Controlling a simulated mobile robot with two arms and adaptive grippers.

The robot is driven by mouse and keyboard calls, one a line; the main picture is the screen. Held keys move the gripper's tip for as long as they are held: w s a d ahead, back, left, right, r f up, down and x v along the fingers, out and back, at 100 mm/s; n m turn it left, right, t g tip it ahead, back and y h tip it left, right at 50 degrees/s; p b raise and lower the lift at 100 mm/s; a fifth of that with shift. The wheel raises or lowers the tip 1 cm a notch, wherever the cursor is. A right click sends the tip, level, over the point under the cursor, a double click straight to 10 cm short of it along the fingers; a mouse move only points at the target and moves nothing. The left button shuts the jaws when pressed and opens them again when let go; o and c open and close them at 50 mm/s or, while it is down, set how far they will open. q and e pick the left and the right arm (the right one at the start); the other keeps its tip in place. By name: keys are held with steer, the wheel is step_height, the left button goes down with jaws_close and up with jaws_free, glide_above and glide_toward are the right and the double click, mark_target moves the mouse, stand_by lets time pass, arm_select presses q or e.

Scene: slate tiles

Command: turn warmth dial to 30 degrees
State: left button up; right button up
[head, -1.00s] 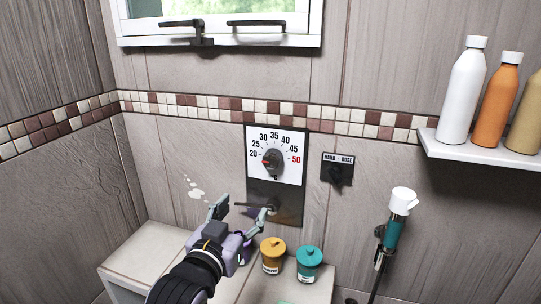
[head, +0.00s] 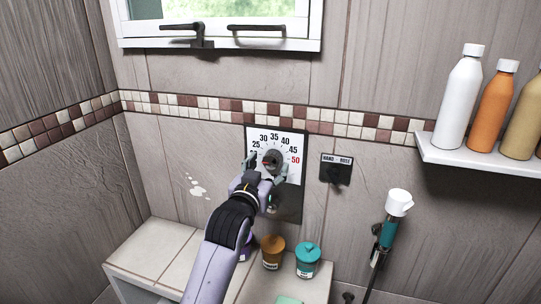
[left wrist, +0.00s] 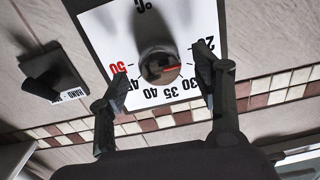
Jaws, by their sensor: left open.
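The warmth dial is a grey round knob (head: 272,160) on a white plate (head: 293,143) with numbers from 20 to 50. In the left wrist view the knob (left wrist: 160,66) appears upside down. Its red mark points sideways toward the low end, near 20 to 25; the exact value is hard to read because a finger covers the 25. My left gripper (head: 267,170) is open in front of the dial. In the left wrist view its fingertips (left wrist: 162,74) are on either side of the knob, with a gap on each side. My right gripper is not in view.
A dark selector (head: 337,172) marked hand and hose is right of the dial. A hand shower (head: 389,232) hangs further right. An orange jar (head: 272,254) and teal jar (head: 308,262) stand on the ledge below. A shelf (head: 470,157) with bottles juts out at right.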

arm_select(q)
steer(key=shift+x, duration=1.35)
steer(key=shift+c, duration=0.5)
steer(key=c, duration=1.1)
